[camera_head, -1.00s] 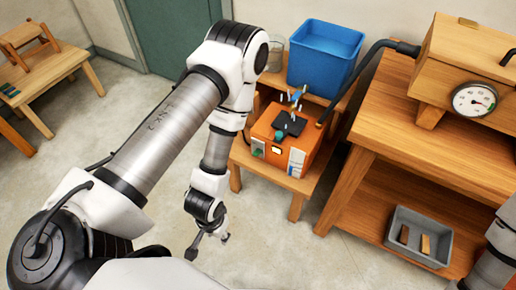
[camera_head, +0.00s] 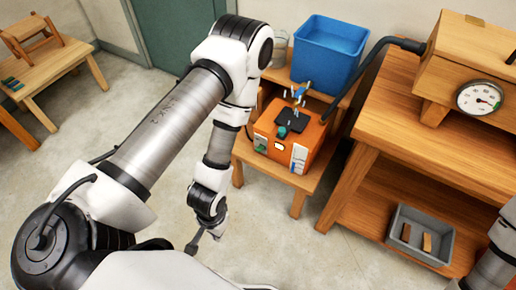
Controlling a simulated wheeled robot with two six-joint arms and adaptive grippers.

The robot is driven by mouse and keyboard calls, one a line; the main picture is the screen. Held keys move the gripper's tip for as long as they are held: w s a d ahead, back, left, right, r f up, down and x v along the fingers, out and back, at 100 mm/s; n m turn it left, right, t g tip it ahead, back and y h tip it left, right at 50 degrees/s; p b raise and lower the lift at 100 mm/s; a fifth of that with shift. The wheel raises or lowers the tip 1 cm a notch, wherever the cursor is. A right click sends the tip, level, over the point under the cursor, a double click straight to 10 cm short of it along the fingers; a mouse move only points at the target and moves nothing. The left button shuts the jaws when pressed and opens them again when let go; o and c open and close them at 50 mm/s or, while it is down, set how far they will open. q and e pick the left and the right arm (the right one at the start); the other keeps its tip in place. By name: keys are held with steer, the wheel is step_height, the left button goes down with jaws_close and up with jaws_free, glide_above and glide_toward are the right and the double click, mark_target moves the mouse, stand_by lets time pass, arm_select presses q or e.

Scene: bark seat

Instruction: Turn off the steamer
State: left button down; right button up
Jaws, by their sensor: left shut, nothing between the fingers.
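The steamer (camera_head: 290,140) is an orange box with a black top and a blue valve-like fitting. It stands on a low wooden stool. A green switch-like part (camera_head: 261,143) and a pale lit patch show on its front, with a white label at the right corner. A dark hose (camera_head: 372,72) runs up to a wooden steam box (camera_head: 470,62) with a round dial (camera_head: 479,98). My left gripper (camera_head: 192,248) is shut and empty, low in front of the stool and apart from the steamer. My right gripper is not in view; part of my right arm shows at the right edge.
A blue bin (camera_head: 327,55) and a glass jar (camera_head: 277,48) stand behind the steamer. A wooden bench (camera_head: 425,130) stands at right, with a grey tray (camera_head: 421,235) holding wooden pieces on its lower shelf. A small table (camera_head: 45,68) stands at far left. Floor before the stool is clear.

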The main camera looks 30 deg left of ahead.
mark_target(261, 148)
arm_select(q)
steer(key=w+a+f+m+b, duration=0.1)
steer(key=w+a+f+b, duration=0.15)
steer(key=w, duration=0.75)
steer(key=w+a+f+b, duration=0.1)
steer(key=w+f+b, duration=0.2)
steer(key=w, duration=0.7)
steer(key=w+a+r+t+b, duration=0.2)
steer(key=w+a+r+b, duration=0.1)
steer(key=w, duration=0.6)
steer(key=w+a+r+t+b, duration=0.2)
steer(key=w+r, duration=0.3)
steer(key=w, duration=0.4)
steer(key=shift+w+a+n+b, duration=0.35)
steer(key=shift+a+b, duration=0.15)
steer(key=shift+b, duration=0.15)
steer(key=shift+f, duration=0.1)
